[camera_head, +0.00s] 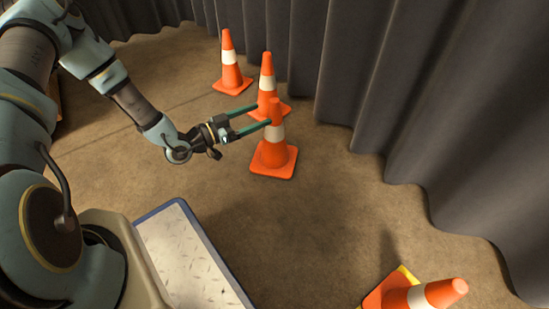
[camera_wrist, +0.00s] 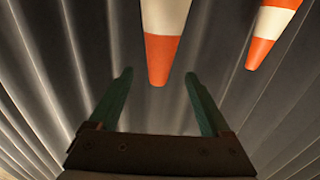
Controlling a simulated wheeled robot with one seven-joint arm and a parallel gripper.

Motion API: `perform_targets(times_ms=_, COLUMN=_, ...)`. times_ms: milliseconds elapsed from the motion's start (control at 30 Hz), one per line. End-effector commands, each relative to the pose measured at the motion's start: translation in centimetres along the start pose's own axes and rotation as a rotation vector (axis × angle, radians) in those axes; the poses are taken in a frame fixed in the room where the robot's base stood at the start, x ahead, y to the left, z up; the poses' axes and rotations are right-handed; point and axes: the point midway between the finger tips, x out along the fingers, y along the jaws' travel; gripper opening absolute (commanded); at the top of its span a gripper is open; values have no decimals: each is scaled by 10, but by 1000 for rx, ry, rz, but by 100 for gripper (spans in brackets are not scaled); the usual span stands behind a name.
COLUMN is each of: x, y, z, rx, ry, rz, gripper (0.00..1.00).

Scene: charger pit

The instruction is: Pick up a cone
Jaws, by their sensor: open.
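Three orange cones with white bands stand upright on the brown floor in the head view: a near cone (camera_head: 273,155), a middle cone (camera_head: 267,85) just behind it, and a far cone (camera_head: 230,70). My gripper (camera_head: 263,115) is open, its two green fingers reaching toward the upper part of the near cone. In the wrist view, the orange tip of one cone (camera_wrist: 162,55) points down between the open fingers (camera_wrist: 158,75), with no clear contact. Another cone (camera_wrist: 270,35) shows further right there. Their bases are out of that view.
Another orange cone (camera_head: 425,294), with a yellow edge at its base, appears to lie on its side at the bottom right. Grey pleated curtains (camera_head: 400,90) line the back and right. The floor (camera_head: 320,220) between the near cone and that cone is clear.

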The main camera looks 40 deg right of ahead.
Motion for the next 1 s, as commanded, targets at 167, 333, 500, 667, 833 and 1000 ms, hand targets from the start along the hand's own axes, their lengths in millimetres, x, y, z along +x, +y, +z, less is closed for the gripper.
perform_targets(times_ms=167, x=29, y=0, z=2, rx=1, ry=0, rz=2, gripper=82)
perform_targets(times_ms=333, x=42, y=0, z=0, rx=0, ry=-2, rz=-1, gripper=82)
perform_targets(times_ms=500, x=58, y=1, z=4, rx=0, ry=-2, rz=1, gripper=82)
perform_targets(times_ms=667, x=80, y=1, z=3, rx=1, ry=-2, rz=1, gripper=82)
perform_targets(times_ms=833, x=93, y=1, z=1, rx=-1, ry=-3, rz=-1, gripper=82)
perform_targets(times_ms=1000, x=94, y=1, z=-1, rx=-1, ry=-4, rz=-1, gripper=82)
